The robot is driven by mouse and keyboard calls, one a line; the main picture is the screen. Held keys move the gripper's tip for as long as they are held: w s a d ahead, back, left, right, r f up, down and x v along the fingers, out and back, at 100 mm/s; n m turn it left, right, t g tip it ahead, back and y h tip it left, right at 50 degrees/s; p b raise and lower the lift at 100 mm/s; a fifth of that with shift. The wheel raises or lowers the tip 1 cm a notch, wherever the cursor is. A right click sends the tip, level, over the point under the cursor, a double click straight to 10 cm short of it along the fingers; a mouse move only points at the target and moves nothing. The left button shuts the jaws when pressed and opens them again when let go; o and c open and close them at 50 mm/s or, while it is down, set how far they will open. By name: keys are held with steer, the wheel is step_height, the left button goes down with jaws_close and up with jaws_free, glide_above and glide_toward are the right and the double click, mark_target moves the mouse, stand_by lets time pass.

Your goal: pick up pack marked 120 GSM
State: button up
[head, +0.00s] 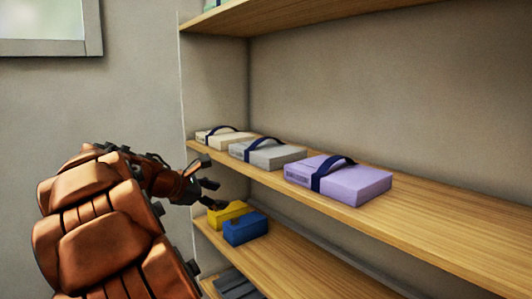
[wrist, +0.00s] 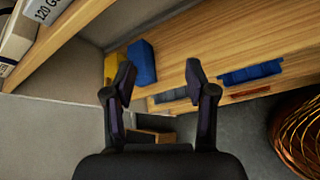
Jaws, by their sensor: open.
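Three strapped packs stand in a row on the upper shelf in the head view: a cream pack (head: 212,140), a grey pack (head: 268,155) and a lilac pack (head: 350,184). Each has a dark blue strap. Their labels are too small to read there. In the wrist view, a label starting "120 G" (wrist: 47,9) shows at the top left, cut off by the frame; it appears to be on the grey pack, beside the cream one (wrist: 17,38). My gripper (head: 211,194) is open and empty, just off the shelf front, below the packs. Its spread fingers also show in the wrist view (wrist: 161,80).
A yellow box (head: 227,214) and a blue box (head: 246,229) sit on the lower shelf (head: 300,262), close to my gripper. The upper shelf (head: 450,218) is clear right of the lilac pack. A copper wire basket (wrist: 298,130) stands at the wrist view's right.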

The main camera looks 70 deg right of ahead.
mark_target(257, 142)
steer(key=d+r+n+g+h, duration=0.1)
steer(key=d+r, duration=0.2)
steer(key=d, duration=0.1)
steer(key=d+r+n+g+h, duration=0.1)
steer(key=d+r+n, duration=0.1)
steer(key=d, duration=0.3)
steer(key=w+d+r+n+g+h, duration=0.1)
steer(key=d+r+h, duration=0.1)
steer(key=d+r, duration=0.3)
steer(key=shift+r+p, duration=0.1)
steer(key=shift+p, duration=0.2)
steer(key=shift+s+d+r+n+g, duration=0.2)
steer(key=shift+s+d+g, duration=0.1)
steer(key=shift+s+d, duration=0.15)
steer(key=shift+s+d+r+n+g, duration=0.15)
steer(key=shift+s+d+n+g, duration=0.05)
steer(key=shift+s+d+g, duration=0.2)
steer(key=shift+s+d, duration=0.35)
steer(key=shift+d, duration=0.2)
steer(key=shift+p+x, duration=0.6)
steer(key=shift+x, duration=1.05)
steer(key=shift+p+x, duration=0.55)
steer(key=shift+x, duration=1.4)
steer(key=shift+s+a+r, duration=0.15)
jaws_close()
steer(key=shift+r, duration=0.1)
